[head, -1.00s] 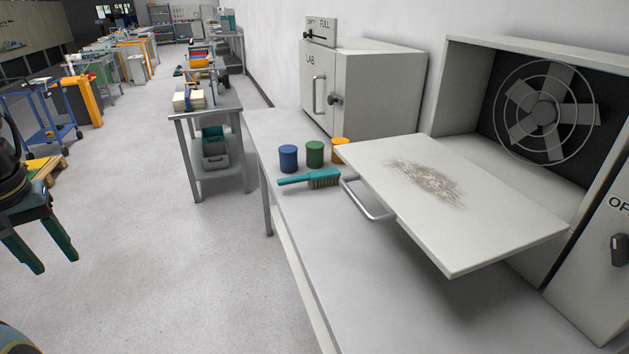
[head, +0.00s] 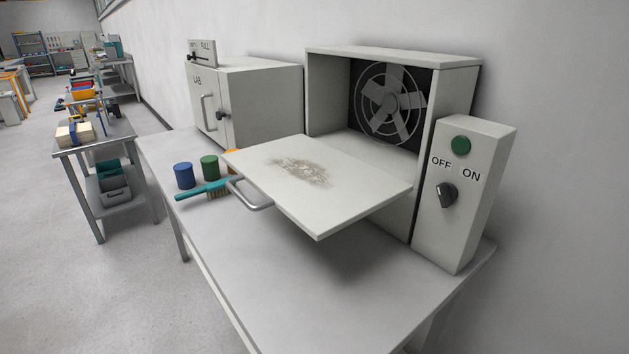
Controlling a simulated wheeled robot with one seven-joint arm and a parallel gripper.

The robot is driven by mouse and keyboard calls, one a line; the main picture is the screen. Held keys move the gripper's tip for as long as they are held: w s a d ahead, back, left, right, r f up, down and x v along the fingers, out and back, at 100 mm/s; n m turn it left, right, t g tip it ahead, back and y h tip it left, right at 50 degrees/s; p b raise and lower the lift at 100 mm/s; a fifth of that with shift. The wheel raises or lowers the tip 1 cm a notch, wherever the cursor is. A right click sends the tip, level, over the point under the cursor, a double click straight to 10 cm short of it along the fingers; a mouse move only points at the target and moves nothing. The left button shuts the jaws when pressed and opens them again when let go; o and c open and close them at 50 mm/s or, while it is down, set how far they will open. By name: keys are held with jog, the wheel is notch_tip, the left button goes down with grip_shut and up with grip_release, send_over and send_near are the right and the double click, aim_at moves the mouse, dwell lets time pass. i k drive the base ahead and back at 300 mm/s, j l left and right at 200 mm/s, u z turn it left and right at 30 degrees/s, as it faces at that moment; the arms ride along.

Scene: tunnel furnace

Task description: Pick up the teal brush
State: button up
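The teal brush (head: 203,189) lies on the grey bench (head: 232,245), in front of a blue cylinder (head: 184,175) and a green cylinder (head: 210,167). Its handle points left, and its tan bristles are at the right end, partly hidden by the handle of the lowered furnace door (head: 345,187). My gripper is not in the head view.
The door stands out over the bench, with a grey smudge on top and a bar handle (head: 252,200). An orange cylinder is mostly hidden behind it. A fan furnace (head: 312,95), a switch box (head: 462,220) and a LAB cabinet (head: 258,110) stand behind. The bench front is clear.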

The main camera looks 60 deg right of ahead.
aim_at(215, 190)
jog(key=k+z, duration=0.15)
jog(key=z, duration=1.2)
jog(key=i+j+z, duration=0.2)
jog(key=z, duration=0.15)
jog(key=i+j+z, duration=0.3)
jog(key=k+l, duration=0.4)
jog(key=i+j, duration=0.3)
jog(key=j, duration=0.25)
jog(key=i+j+u, duration=0.15)
jog(key=i+j, duration=0.2)
jog(key=j, duration=0.15)
jog(key=i+j, duration=0.3)
jog(key=j, duration=0.2)
